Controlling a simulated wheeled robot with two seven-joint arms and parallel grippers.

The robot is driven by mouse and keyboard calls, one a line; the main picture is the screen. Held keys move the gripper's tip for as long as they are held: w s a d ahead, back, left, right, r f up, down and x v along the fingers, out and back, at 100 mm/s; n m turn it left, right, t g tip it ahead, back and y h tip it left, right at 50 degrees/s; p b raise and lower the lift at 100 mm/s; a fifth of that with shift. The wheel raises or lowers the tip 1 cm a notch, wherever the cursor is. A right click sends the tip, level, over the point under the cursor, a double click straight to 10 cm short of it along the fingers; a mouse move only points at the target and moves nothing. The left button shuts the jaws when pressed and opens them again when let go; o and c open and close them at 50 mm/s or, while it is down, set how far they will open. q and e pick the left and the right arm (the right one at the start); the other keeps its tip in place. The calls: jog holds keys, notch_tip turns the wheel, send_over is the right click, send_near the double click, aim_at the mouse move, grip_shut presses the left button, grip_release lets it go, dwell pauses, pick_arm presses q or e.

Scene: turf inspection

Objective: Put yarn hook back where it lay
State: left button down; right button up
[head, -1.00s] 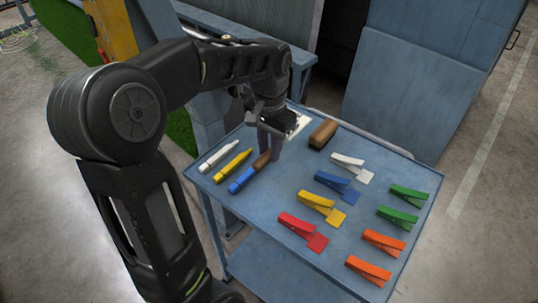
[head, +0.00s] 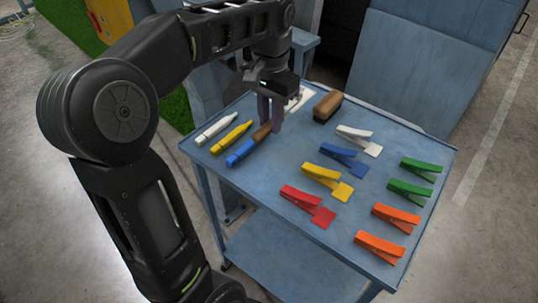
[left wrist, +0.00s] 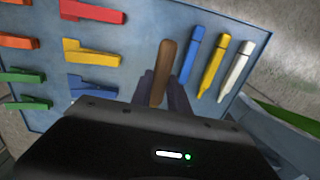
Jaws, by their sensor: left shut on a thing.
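The yarn hook (head: 262,133) shows as a brown wooden handle beside the blue marker, over the blue cart top (head: 290,150). In the left wrist view the handle (left wrist: 163,68) stands out between the two dark fingers; its hook end is hidden by the gripper. My left gripper (head: 270,122) points down and is shut on the handle, close to the cart top. I cannot tell whether the handle touches the surface. My right gripper is not in view.
Blue (head: 242,153), yellow (head: 231,137) and white (head: 216,129) markers lie left of the hook. A white card (head: 298,101) and a brown block-like brush (head: 327,106) lie behind. Several coloured clips, including a red one (head: 307,207), fill the right side. Bare surface lies between.

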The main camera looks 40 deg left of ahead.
pick_arm(q)
send_over(270, 157)
notch_tip(270, 157, down, 5)
jog(key=shift+r, duration=0.1)
jog(key=shift+w+f, duration=0.1)
jog(key=shift+f, duration=0.3)
jog(key=shift+f, duration=0.1)
jog(key=shift+f, duration=1.8)
jog(key=shift+f+b, duration=0.15)
jog(key=shift+b, duration=0.2)
jog(key=c, duration=1.3)
grip_release()
jog(key=shift+o, duration=0.2)
